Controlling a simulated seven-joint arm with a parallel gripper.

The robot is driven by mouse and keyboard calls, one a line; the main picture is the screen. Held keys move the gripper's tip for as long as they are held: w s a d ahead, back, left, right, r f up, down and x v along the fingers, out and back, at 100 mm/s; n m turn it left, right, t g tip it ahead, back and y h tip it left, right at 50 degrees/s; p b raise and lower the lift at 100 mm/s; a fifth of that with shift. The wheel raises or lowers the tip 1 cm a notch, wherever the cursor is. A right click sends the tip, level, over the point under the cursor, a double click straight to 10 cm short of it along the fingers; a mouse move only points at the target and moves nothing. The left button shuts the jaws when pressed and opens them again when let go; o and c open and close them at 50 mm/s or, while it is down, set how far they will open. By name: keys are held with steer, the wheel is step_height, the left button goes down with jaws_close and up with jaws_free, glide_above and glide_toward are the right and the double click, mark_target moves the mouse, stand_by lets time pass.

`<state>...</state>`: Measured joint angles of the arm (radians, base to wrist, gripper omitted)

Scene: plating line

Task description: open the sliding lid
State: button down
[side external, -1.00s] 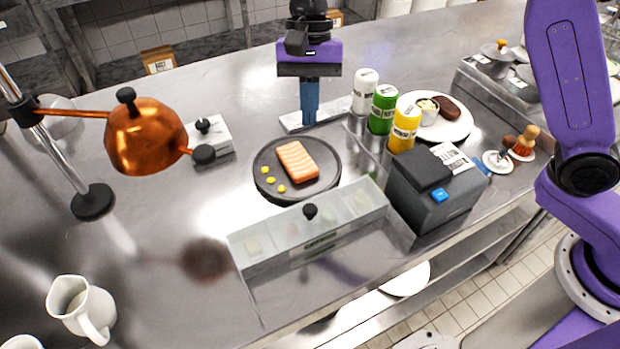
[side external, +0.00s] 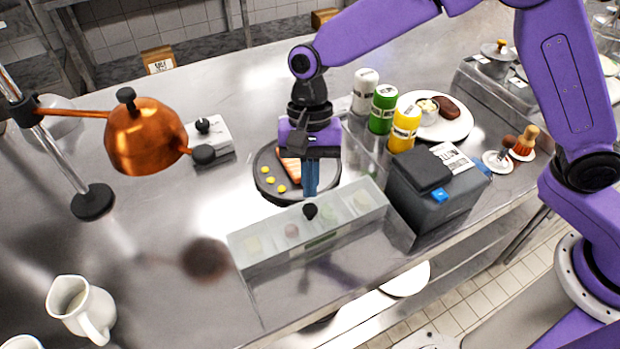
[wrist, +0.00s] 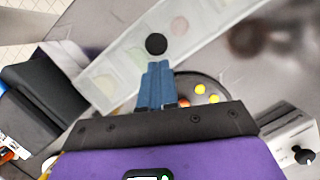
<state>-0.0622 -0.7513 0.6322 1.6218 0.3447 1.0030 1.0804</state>
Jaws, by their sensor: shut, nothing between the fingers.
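The sliding lid (side external: 350,207) is a clear panel over a long narrow bin near the counter's front edge. Blurred coloured contents show through it. A round black knob (side external: 310,211) stands on it; the knob also shows in the wrist view (wrist: 156,44). My gripper (side external: 311,194) points down with its blue fingers together and nothing between them. In the side view the fingertips are just behind the knob, over the plate's front edge. In the wrist view the fingers (wrist: 155,68) end close to the knob; I cannot tell whether they touch it.
A dark round plate (side external: 268,186) with salmon and yellow dots lies behind the bin, partly under my gripper. A dark grey printer (side external: 440,190) and several bottles (side external: 404,127) stand to the right. A copper lamp (side external: 147,135) hangs at left.

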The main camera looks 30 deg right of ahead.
steer(key=shift+s, duration=0.2)
steer(key=s, duration=0.7)
stand_by(0.5)
